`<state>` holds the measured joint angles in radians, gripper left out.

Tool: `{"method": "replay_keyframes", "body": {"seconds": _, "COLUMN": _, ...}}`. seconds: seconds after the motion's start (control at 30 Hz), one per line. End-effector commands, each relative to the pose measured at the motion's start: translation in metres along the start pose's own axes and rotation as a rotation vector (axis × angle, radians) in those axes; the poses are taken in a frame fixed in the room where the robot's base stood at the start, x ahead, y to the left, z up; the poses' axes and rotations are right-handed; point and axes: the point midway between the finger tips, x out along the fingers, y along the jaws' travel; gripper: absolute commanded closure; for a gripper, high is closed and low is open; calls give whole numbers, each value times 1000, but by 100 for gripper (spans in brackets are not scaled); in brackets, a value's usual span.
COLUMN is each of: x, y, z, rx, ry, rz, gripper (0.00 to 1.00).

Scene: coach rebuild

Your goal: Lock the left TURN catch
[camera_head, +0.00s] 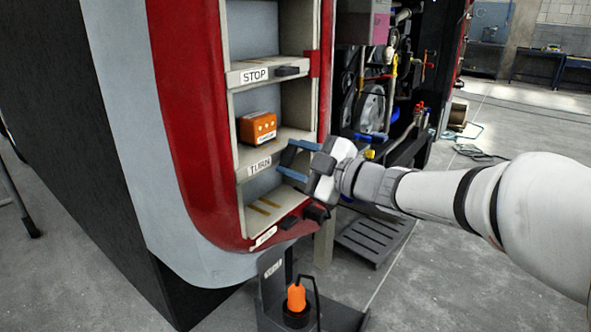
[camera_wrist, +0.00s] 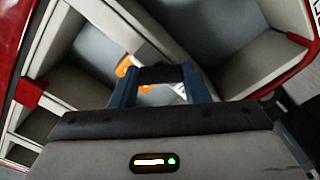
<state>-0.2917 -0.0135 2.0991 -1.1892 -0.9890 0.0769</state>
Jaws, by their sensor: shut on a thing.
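The TURN label (camera_head: 259,166) is on the front edge of a shelf in the cream cabinet, in the head view. My gripper (camera_head: 284,157) is at that edge, just right of the label, reaching in from the right. In the wrist view its two blue fingers (camera_wrist: 160,84) are shut on a dark bar, which I take to be the TURN catch (camera_wrist: 160,74). The fingers hide much of the catch in the head view. I cannot tell whether it is locked.
An orange box (camera_head: 258,128) stands on the shelf above the label. A STOP label (camera_head: 255,75) with a dark catch (camera_head: 287,71) is on a higher shelf edge. A black stand (camera_head: 270,285) holding an orange-handled tool (camera_head: 296,297) is below. Open machinery (camera_head: 375,100) is to the right.

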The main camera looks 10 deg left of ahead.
Motion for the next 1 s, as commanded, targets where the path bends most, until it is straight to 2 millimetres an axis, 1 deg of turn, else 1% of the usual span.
{"method": "replay_keyframes", "body": {"seconds": 0.03, "x": 0, "y": -4, "z": 3, "rx": -47, "ry": 0, "rz": 0, "gripper": 81}}
{"method": "replay_keyframes", "body": {"seconds": 0.4, "x": 0, "y": -4, "z": 3, "rx": -388, "ry": 0, "rz": 0, "gripper": 81}}
{"method": "replay_keyframes", "body": {"seconds": 0.6, "x": 0, "y": -3, "z": 2, "rx": -539, "ry": 0, "rz": 0, "gripper": 81}}
{"method": "replay_keyframes", "body": {"seconds": 0.8, "x": 0, "y": -2, "z": 2, "rx": -644, "ry": 0, "rz": -1, "gripper": 81}}
{"method": "replay_keyframes", "body": {"seconds": 1.0, "x": 0, "y": -2, "z": 1, "rx": -702, "ry": 0, "rz": -2, "gripper": 81}}
